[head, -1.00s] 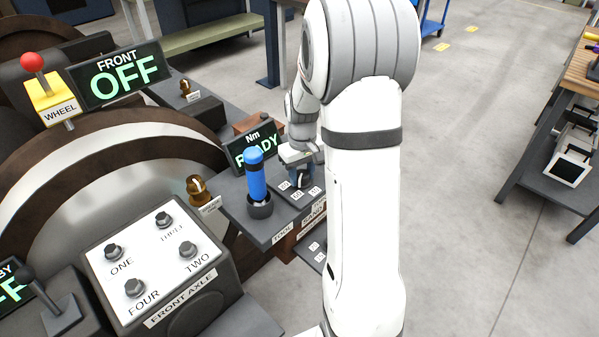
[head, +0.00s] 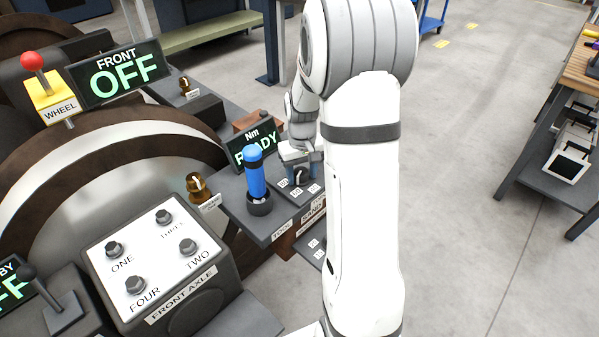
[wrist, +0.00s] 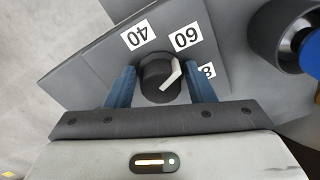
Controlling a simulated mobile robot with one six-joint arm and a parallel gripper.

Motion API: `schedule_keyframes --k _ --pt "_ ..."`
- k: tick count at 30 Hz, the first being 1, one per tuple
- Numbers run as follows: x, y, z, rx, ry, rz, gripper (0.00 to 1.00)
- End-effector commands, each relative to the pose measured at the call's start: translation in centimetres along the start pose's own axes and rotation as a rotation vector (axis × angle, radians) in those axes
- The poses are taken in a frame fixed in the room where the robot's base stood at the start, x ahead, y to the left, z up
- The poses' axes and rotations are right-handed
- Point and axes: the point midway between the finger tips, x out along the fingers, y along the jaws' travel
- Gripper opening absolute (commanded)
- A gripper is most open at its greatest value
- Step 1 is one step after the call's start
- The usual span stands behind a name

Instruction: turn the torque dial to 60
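The torque dial (wrist: 153,80) is a black round knob with a white pointer. In the wrist view the pointer slants up and right, toward the label 60 (wrist: 186,37). The label 40 (wrist: 138,34) is to its left, and a label starting with 8 (wrist: 207,71) is partly hidden by a finger. My gripper (wrist: 161,84) is open, its blue fingers on either side of the dial with narrow gaps. In the head view the dial (head: 300,176) shows below my gripper (head: 300,162), on the dark panel behind its labels.
A blue tool (head: 254,172) stands in a dark round holder left of the dial, close to my gripper. The display (head: 254,143) behind it reads Nm READY. The FRONT AXLE panel (head: 152,245) and wheel are at the left. Open floor lies right of my arm.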

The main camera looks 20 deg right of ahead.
Motion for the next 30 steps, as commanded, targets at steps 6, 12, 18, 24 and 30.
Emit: schedule_keyframes --k 6,12,18,24,30 --pt "-0.1 0.0 -0.2 -0.001 0.006 0.001 0.59" --pt "-0.7 0.0 -0.3 -0.001 0.009 0.001 0.59" --pt "-3.9 0.0 -0.2 -0.001 0.011 0.002 0.59" --pt "-6.8 0.0 0.0 -0.001 0.008 0.001 0.59" --pt "-8.0 0.0 0.1 -0.001 0.006 0.001 0.59"
